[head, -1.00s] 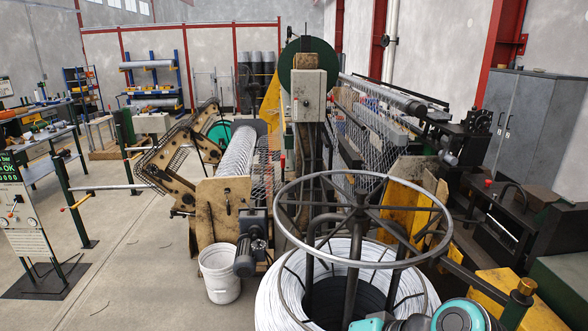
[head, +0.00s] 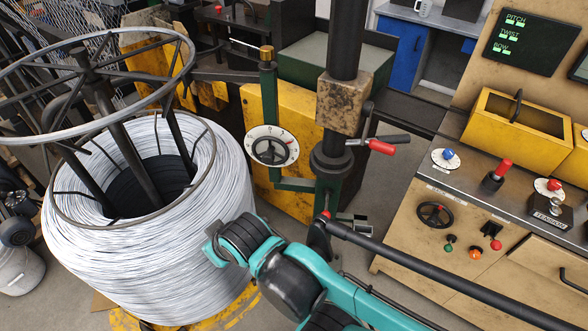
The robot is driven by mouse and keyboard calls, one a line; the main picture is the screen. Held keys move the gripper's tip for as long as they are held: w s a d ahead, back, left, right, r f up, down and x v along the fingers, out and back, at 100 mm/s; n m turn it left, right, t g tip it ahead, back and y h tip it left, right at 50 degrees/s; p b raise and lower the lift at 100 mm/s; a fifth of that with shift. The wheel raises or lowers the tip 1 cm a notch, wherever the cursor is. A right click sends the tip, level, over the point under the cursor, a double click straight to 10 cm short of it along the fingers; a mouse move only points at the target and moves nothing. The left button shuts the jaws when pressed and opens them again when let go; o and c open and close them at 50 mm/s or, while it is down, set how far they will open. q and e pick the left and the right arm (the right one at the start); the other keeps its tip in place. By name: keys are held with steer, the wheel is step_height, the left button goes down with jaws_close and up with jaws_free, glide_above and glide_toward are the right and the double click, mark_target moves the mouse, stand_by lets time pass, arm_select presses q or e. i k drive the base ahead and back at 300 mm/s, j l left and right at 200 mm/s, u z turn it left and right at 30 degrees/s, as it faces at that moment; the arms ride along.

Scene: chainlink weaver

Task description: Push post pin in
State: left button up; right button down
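A green post (head: 268,100) with a brass cap stands in the middle and carries a round white dial (head: 271,147). To its right is a dark upright column with a worn tan block (head: 343,104) and a red-handled lever (head: 381,147). Low on this column, a small red knob (head: 325,215) sits at the end of a long black bar (head: 430,266), beside a grey metal fitting (head: 352,221). I cannot tell which piece is the post pin, or how far in it is.
A large coil of white wire (head: 90,259) under a metal ring stands at the left. A tan control console (head: 455,257) with knobs and a yellow bin (head: 519,136) fills the right. Yellow housing (head: 307,193) stands behind the post. Floor shows between the column and console.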

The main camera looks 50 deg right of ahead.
mark_target(325, 212)
steer(key=z, duration=2.1)
